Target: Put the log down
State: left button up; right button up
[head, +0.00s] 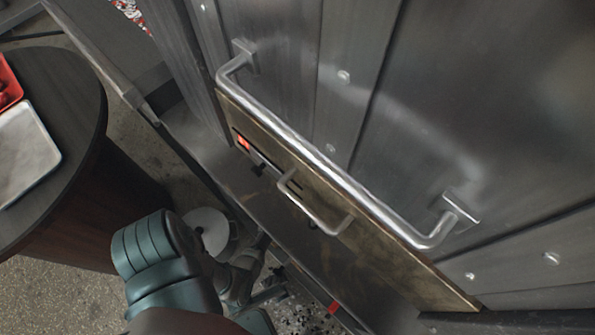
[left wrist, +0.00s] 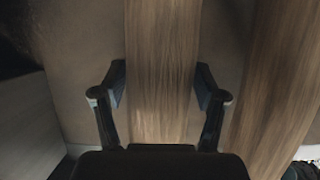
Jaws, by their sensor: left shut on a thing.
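A light brown wooden log (left wrist: 163,60) stands lengthwise between the two fingers of my left gripper (left wrist: 161,92) in the left wrist view. The gripper is shut on it, with a pad at each side. In the head view my left arm reaches in from the bottom, and its gripper is low beside the grill front, partly hidden by the arm. I cannot make out the held log in the head view. My right gripper is not in view.
A second piece of wood (left wrist: 275,75) is right of the held log. The metal grill front has a long bar handle (head: 335,170) and a smaller handle (head: 312,207) below. A round dark table (head: 85,90) with a white tray (head: 25,152) stands at left. Dark debris lies at the bottom.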

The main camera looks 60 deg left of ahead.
pick_arm(q)
jog(key=shift+w+r, duration=0.1)
jog(key=shift+r, duration=0.1)
jog(key=shift+f, duration=0.15)
jog(key=o, duration=1.8)
